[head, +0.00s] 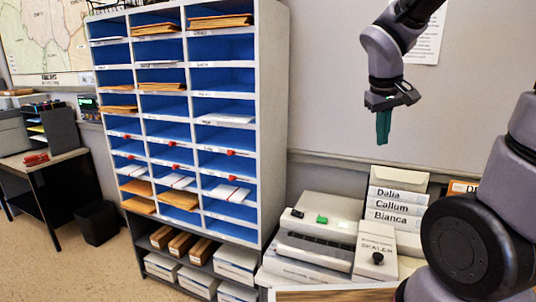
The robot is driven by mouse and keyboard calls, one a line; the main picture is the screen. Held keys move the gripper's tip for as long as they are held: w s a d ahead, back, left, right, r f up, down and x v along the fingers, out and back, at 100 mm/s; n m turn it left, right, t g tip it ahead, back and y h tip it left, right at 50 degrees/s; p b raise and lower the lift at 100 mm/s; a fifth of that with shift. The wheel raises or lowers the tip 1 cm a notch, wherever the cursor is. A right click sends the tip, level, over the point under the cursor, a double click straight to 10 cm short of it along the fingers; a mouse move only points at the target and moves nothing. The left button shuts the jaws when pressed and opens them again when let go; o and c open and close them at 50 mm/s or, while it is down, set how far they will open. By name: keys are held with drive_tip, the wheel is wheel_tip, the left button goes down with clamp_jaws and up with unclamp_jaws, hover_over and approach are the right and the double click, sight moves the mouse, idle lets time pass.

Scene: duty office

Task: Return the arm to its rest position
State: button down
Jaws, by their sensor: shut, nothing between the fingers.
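My gripper (383,126) shows in the head view at the upper right. Its teal fingers point down and are shut with nothing between them. It hangs in the air in front of the pale wall, above the counter with the office machines, and touches nothing. My arm comes in from the top right, and another of its links fills the lower right corner.
A tall pigeonhole cabinet (289,100) with envelopes stands left of my gripper. A desk (45,160) and a dark bin (98,223) stand far left.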

drive_tip(key=s+a+r+m+t+y, duration=0.3)
drive_tip(key=s+r+m+y, duration=0.1)
drive_tip(key=s+r, duration=0.5)
drive_tip(key=shift+s+a+r+m+t+y, duration=0.15)
drive_tip(key=shift+a+r+m+t+y, duration=0.25)
drive_tip(key=shift+m, duration=0.4)
drive_tip(key=shift+d, duration=0.15)
idle(0.6)
